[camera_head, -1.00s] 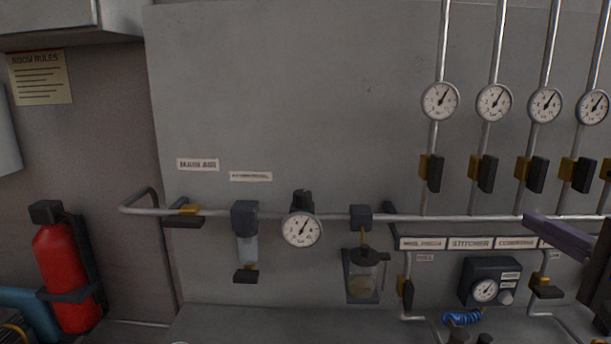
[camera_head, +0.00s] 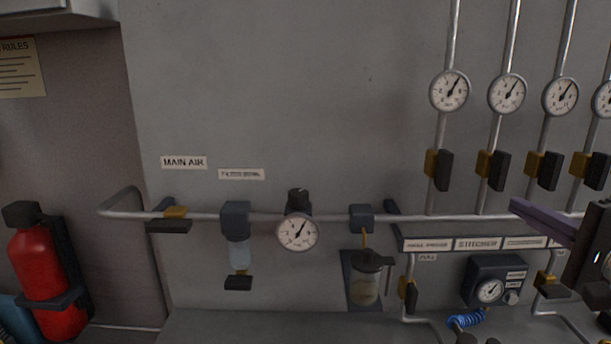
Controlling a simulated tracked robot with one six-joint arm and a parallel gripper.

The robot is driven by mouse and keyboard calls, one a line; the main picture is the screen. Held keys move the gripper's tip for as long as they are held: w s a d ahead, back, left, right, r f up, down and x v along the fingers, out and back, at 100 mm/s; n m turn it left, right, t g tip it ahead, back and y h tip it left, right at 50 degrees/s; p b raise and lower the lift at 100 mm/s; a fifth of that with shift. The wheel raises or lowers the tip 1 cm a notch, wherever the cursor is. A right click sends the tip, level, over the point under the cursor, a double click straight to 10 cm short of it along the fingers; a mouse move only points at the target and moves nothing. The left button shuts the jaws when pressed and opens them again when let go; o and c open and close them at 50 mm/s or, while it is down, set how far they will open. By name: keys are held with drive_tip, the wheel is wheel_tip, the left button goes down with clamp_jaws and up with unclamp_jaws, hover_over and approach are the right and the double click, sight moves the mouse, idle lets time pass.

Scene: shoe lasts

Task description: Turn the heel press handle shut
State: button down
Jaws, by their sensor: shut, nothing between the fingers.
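A label (camera_head: 426,245) at the left end of the label strip is blurred but seems to read heel press. Below it, a thin vertical pipe carries a small valve with a yellow body and a black handle (camera_head: 408,290). The handle hangs upright, in line with the pipe. My gripper (camera_head: 518,206) enters from the right edge, its purplish finger pointing left, above and to the right of that handle and apart from it. Its jaws are shut and empty. Most of the arm is outside the view.
A Stitcher label (camera_head: 478,243) and a dark gauge box (camera_head: 495,281) are to the right of the handle. A glass jar (camera_head: 364,285) hangs close on its left. A horizontal pipe (camera_head: 330,216) crosses above. A fire extinguisher (camera_head: 42,280) stands far left.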

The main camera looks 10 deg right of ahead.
sight(445, 171)
drive_tip(key=w+a, duration=0.3)
drive_tip(key=w, duration=0.8)
drive_tip(key=shift+a, duration=0.4)
